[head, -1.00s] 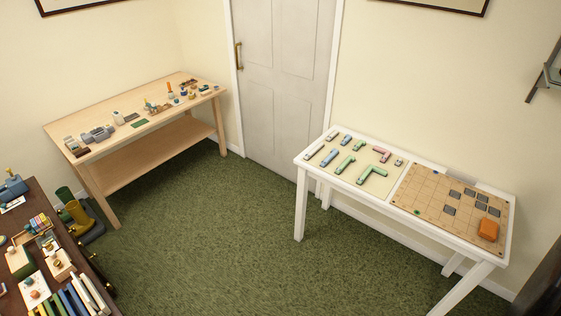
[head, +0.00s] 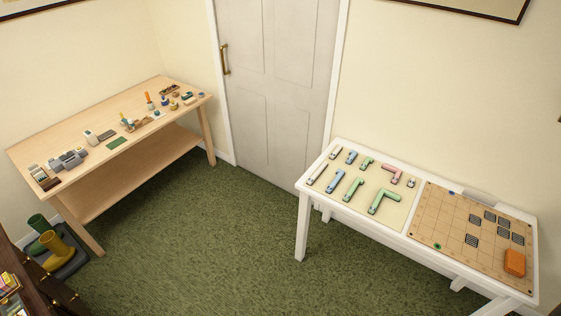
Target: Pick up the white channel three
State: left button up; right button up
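Two pale, straight channel pieces lie at the left end of a cream mat (head: 366,213) on the white table (head: 304,187). The longer pale channel (head: 317,173) lies nearer the front edge, and the shorter pale channel (head: 335,152) lies behind it. A very small pale piece (head: 411,183) lies at the mat's right side. I cannot tell by any marking which is the white channel three. Neither of my grippers is in view.
Blue, green and pink channels share the mat, such as the large green one (head: 384,201). A tan grid board (head: 450,215) with dark squares and an orange block (head: 514,262) fills the table's right side. A wooden workbench (head: 115,175) stands left. Green carpet (head: 210,250) between is clear.

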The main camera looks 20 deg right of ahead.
aim_at(318, 173)
jog(key=i, duration=0.95)
jog(key=z, duration=0.25)
